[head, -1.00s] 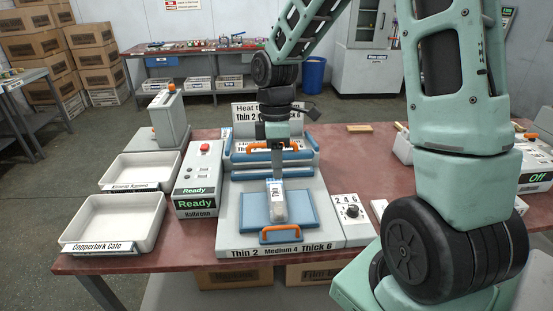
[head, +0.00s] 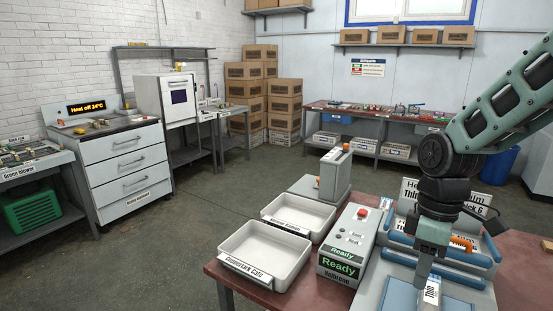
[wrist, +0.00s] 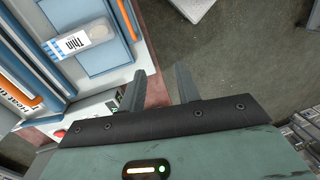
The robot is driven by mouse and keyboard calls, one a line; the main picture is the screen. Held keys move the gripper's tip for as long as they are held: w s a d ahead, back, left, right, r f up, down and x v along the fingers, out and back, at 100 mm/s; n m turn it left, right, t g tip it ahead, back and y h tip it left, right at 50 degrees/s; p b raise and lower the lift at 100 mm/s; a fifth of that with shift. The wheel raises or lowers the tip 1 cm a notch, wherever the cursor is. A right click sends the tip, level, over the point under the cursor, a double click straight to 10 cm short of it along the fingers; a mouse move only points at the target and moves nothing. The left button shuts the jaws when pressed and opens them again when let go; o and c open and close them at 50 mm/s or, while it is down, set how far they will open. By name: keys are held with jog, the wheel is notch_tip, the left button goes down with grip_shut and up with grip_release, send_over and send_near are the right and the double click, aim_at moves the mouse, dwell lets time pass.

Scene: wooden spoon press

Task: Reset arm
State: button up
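My gripper (wrist: 160,88) is open, with nothing between its two fingers in the wrist view. In the head view, my gripper (head: 423,272) hangs over the press (head: 369,288) at the lower right. A pale packet labelled "Thin" (wrist: 86,40) lies on the press's blue plate (wrist: 103,66), apart from the fingers. In the head view, the packet (head: 431,291) is partly cut off by the bottom edge.
Two white trays (head: 232,277) and a grey control box (head: 349,244) reading "Ready" stand left of the press. A grey sealer-like unit (head: 336,175) stands behind them. Drawers (head: 124,165), benches and stacked cartons (head: 277,96) line the walls. The floor between is clear.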

jog(key=s+a+r+m+t, duration=0.1)
jog(key=s+a+m, duration=0.1)
jog(key=s+a, duration=1.1)
jog(key=s, duration=0.3)
jog(key=shift+a+r+m+t, duration=0.3)
jog(key=shift+a+r, duration=0.05)
jog(key=shift+a, duration=0.05)
dwell(0.8)
